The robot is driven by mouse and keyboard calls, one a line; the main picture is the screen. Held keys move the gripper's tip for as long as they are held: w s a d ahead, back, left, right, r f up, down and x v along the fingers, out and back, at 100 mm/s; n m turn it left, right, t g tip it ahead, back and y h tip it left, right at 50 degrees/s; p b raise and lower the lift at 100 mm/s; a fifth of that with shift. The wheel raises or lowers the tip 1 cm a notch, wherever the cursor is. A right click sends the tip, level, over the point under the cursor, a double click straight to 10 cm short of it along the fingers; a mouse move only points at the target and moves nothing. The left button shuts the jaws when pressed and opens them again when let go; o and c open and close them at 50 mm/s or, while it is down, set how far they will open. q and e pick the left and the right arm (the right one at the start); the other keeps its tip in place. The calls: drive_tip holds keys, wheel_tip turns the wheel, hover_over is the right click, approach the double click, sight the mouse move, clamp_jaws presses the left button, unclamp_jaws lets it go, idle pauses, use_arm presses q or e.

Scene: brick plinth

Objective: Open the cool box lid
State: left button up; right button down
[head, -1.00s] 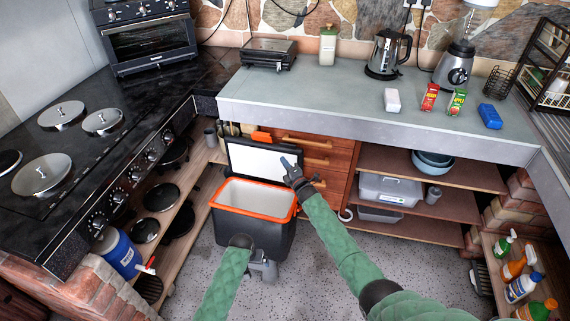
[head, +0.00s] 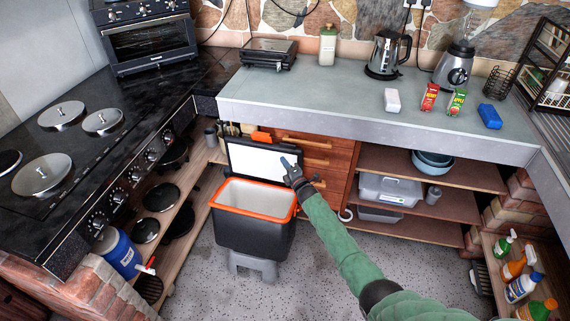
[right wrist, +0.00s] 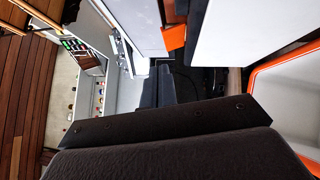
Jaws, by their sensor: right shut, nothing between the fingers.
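The cool box (head: 238,228) has a dark body, an orange rim and a pale, empty-looking inside. Its lid (head: 250,158) stands raised at the back of the box, with the white inner face toward me. My right gripper (head: 287,163) is shut and empty at the right edge of the lid; I cannot tell whether it touches. In the right wrist view the white lid face (right wrist: 245,45) and the orange rim (right wrist: 260,85) lie to the right of my fingers (right wrist: 157,88). My left gripper is out of view.
The cool box stands on a grey stool (head: 255,266). A wooden drawer unit (head: 325,160) is behind it, under the grey worktop (head: 320,103). The black stove (head: 70,150) is to the left. The speckled floor (head: 330,265) in front is clear.

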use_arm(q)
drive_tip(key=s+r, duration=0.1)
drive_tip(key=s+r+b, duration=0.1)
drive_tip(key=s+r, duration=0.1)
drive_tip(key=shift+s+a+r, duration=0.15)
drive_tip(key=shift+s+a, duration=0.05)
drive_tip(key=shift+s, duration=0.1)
use_arm(e)
drive_tip(key=shift+m+g+h, duration=0.3)
drive_tip(key=shift+m, duration=0.2)
drive_tip(key=w, duration=0.1)
drive_tip(key=w+d+r, duration=0.1)
drive_tip(key=w, duration=0.2)
drive_tip(key=shift+w+d+r, duration=0.2)
drive_tip(key=shift+d+r, duration=0.05)
drive_tip(key=shift+d, duration=0.05)
idle(0.4)
